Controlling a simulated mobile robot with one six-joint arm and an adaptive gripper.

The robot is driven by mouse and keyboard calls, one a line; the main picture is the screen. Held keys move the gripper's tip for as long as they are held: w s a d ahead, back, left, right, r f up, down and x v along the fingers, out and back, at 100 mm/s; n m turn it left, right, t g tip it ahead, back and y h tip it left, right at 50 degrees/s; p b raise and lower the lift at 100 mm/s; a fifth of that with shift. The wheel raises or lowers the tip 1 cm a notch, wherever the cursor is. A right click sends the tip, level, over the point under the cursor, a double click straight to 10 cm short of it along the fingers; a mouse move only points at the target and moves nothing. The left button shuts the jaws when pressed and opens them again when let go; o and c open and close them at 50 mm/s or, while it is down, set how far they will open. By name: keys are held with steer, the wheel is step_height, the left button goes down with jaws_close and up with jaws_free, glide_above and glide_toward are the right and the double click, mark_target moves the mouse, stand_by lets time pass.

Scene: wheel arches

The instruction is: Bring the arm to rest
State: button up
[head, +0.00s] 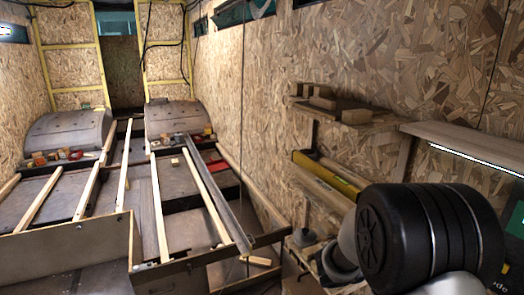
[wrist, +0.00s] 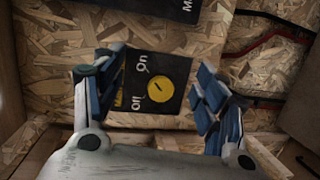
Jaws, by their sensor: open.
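My gripper (wrist: 160,72) shows in the wrist view with its two blue-padded fingers spread apart. It is open, and I see nothing held between them. I cannot tell how far the fingertips are from the panel, but no contact shows. In the head view, a black joint of my arm (head: 430,238) fills the lower right; my gripper is not visible there.
A wooden shelf (head: 360,128) with small blocks juts from the chipboard wall (head: 360,50). A yellow level (head: 325,172) lies below it. A worktop (head: 470,140) is close to my arm at right. Wheel arches (head: 70,128) and wooden battens (head: 160,205) occupy the left.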

steer(key=s+a+r+m+g+y, duration=0.15)
steer(key=s+a+y, duration=0.3)
steer(key=s, duration=0.45)
steer(key=s+a+r+m+g+y, duration=0.1)
steer(key=s+a+m+y, duration=0.15)
steer(key=s+a, duration=0.45)
steer(key=s+a+f+n+t+y, duration=0.1)
steer(key=s+a+t+y, duration=0.1)
steer(key=s+a+y, duration=0.3)
steer(key=s+a, duration=0.2)
steer(key=shift+s+a+y, duration=0.15)
steer(key=shift+a+y, duration=0.15)
steer(key=a+y, duration=0.1)
steer(key=a, duration=0.1)
steer(key=s+a+t+y, duration=0.1)
steer(key=a, duration=0.2)
steer(key=a+r+n+t+y, duration=0.1)
steer(key=a, duration=0.1)
steer(key=shift+s+a+y, duration=0.3)
steer(key=shift+a, duration=0.05)
steer(key=shift+c, duration=0.2)
